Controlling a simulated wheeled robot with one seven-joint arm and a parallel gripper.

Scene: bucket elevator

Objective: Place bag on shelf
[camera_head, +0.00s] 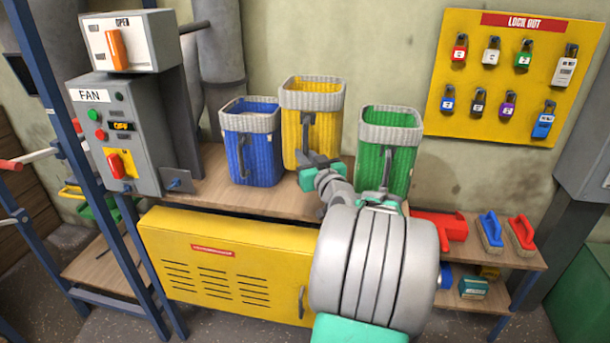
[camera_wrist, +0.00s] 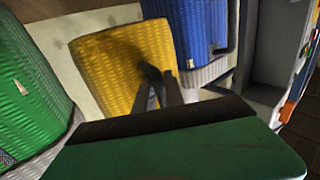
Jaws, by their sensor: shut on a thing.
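Three woven bags with pale rims are at the wooden shelf top (camera_head: 225,193): a blue bag (camera_head: 262,155) on the left, a yellow bag (camera_head: 322,128) in the middle and a green bag (camera_head: 378,158) on the right. My gripper (camera_head: 309,152) is at the front of the yellow bag, shut on its handle. The wrist view shows the yellow bag (camera_wrist: 105,75) straight ahead with the dark fingers (camera_wrist: 158,85) against its front. The blue bag (camera_wrist: 195,35) and green bag (camera_wrist: 30,90) flank it there. I cannot tell whether the yellow bag's base touches the shelf.
A grey fan control box (camera_head: 122,135) stands left of the blue bag. A yellow vented cabinet (camera_head: 225,265) is below the shelf top. A red tool (camera_head: 440,228) and brushes (camera_head: 521,234) lie on the right. A yellow lockout board (camera_head: 500,112) hangs on the wall.

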